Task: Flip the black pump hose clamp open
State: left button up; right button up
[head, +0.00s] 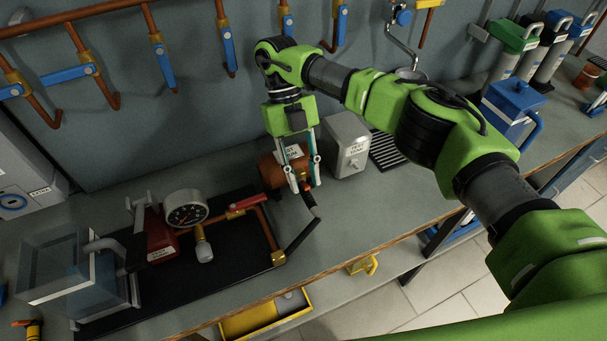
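My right gripper (305,187) hangs down with its two fingers apart, in front of a copper-brown boiler (270,172) with a white label. I cannot tell whether the fingers touch the boiler. A red pump (160,238) with a label stands on the black base plate (205,270) at the left. A grey hose (103,244) runs over the rim of a clear water tank (62,268). A black part (131,256) sits by the hose and pump; I cannot make out clearly whether it is the clamp. A black bar (301,236) slants at the plate's right end. My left gripper is out of view.
A pressure gauge (185,209) and a copper pipe with a red lever (248,202) stand between pump and boiler. A grey box (347,145) is right of my gripper. Pipes with blue levers line the wall.

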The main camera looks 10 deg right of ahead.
jog(key=shift+r, duration=0.1)
jog(key=shift+v, duration=3.65)
